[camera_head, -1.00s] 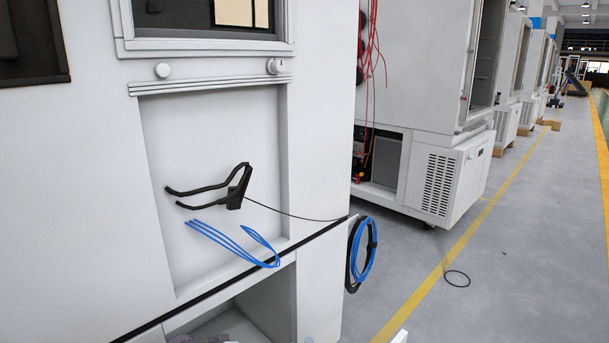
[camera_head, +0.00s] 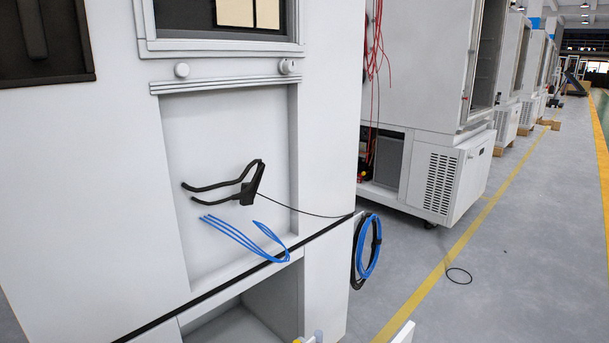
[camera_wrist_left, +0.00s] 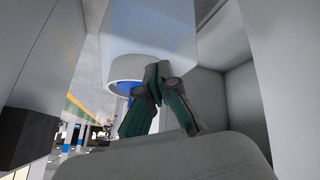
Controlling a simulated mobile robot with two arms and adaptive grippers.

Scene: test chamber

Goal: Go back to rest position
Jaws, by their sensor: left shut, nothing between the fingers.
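My left gripper (camera_wrist_left: 157,72) shows in the left wrist view with its two dark green and grey fingers together at the tips and nothing between them. Pale grey walls stand around it in that view. In the head view I cannot make out my left gripper, and my right gripper does not show.
A large white cabinet (camera_head: 110,190) fills the left of the head view, with a recessed panel, black cable loops (camera_head: 248,190) and blue cables (camera_head: 240,236). A blue coil (camera_head: 372,250) hangs at its side. More white machines (camera_head: 440,180) line the back. The grey floor (camera_head: 520,240) at right is mostly clear.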

